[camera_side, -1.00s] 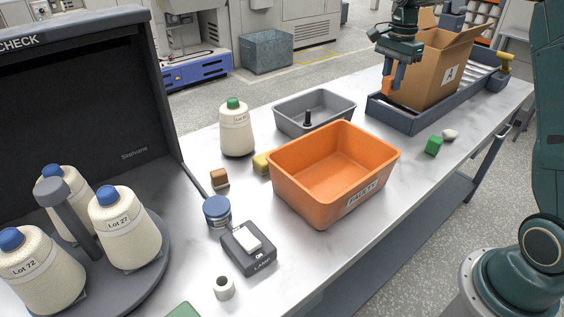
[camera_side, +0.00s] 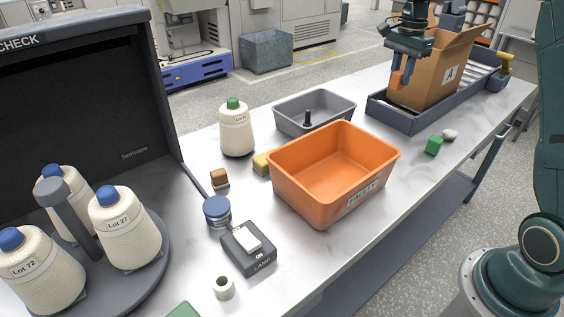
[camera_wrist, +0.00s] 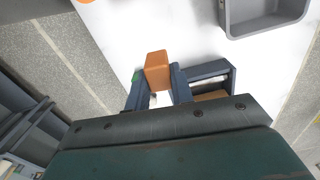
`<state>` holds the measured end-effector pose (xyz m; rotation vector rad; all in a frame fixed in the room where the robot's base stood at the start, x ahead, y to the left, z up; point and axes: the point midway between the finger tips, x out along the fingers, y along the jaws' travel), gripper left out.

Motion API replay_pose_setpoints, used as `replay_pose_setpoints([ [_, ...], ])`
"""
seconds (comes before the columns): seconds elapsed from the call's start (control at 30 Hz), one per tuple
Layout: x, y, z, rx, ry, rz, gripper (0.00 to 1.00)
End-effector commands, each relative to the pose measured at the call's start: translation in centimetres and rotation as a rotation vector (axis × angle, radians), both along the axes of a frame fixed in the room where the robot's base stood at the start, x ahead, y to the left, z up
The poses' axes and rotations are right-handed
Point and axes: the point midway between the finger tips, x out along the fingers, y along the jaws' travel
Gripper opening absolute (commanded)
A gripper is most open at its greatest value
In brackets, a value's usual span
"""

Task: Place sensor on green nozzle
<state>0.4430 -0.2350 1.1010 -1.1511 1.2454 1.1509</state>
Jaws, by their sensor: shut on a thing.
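My gripper (camera_side: 403,76) is shut on an orange block (camera_side: 396,81), held in the air in front of the open cardboard box marked A. In the wrist view the orange block (camera_wrist: 158,66) sits between the two dark blue fingertips. No thing is clearly recognisable as a sensor or a green nozzle. The green things in view are the green tip of a cream yarn cone (camera_side: 236,131), standing upright at the left of the grey tray, and a small green block (camera_side: 434,146) at the table's right edge. My gripper is well away from the cone.
The cardboard box (camera_side: 447,73) stands in a dark blue conveyor tray (camera_side: 402,123). An orange FAULTY bin (camera_side: 322,207) and a grey tray (camera_side: 342,107) fill mid-table. Blue-tipped cones stand left.

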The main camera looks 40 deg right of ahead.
Motion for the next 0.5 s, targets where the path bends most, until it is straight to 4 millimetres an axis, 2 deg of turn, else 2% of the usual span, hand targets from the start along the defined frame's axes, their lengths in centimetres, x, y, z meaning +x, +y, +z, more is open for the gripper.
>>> replay_pose_setpoints([
  [0.3,-5.0,-6.7,2.5,-0.002,-0.002,0.030,0.01],
  [0.5,-8.5,-10.2,4.0,-0.002,-0.002,0.058,0.01],
])
